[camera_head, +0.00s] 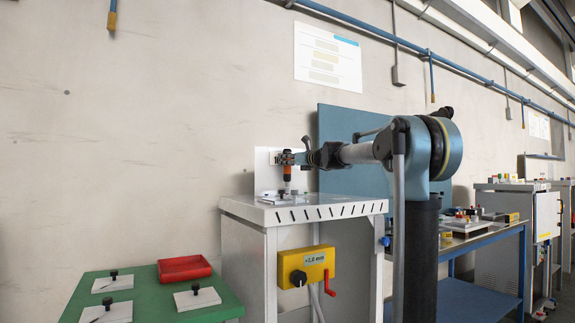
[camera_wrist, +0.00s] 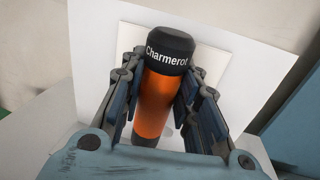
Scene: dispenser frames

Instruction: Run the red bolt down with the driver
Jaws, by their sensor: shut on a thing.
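The driver (camera_wrist: 158,95) has an orange barrel and a black cap lettered "Charmerot". My gripper (camera_head: 287,158) is shut on the driver, with its fingers on both sides of the barrel; it also shows in the wrist view (camera_wrist: 158,105). In the head view the driver (camera_head: 287,174) hangs about upright over the top of the white cabinet (camera_head: 335,208). Its lower end is close to small fittings (camera_head: 287,196) on that top. I cannot tell whether it touches them. The red bolt cannot be made out in either view.
A white backplate (camera_wrist: 222,62) stands behind the driver. A yellow box (camera_head: 306,266) with a red handle is on the cabinet front. At lower left, a green table (camera_head: 150,310) carries a red tray (camera_head: 185,268) and several white plates with black knobs. A blue panel (camera_head: 345,130) stands behind my arm.

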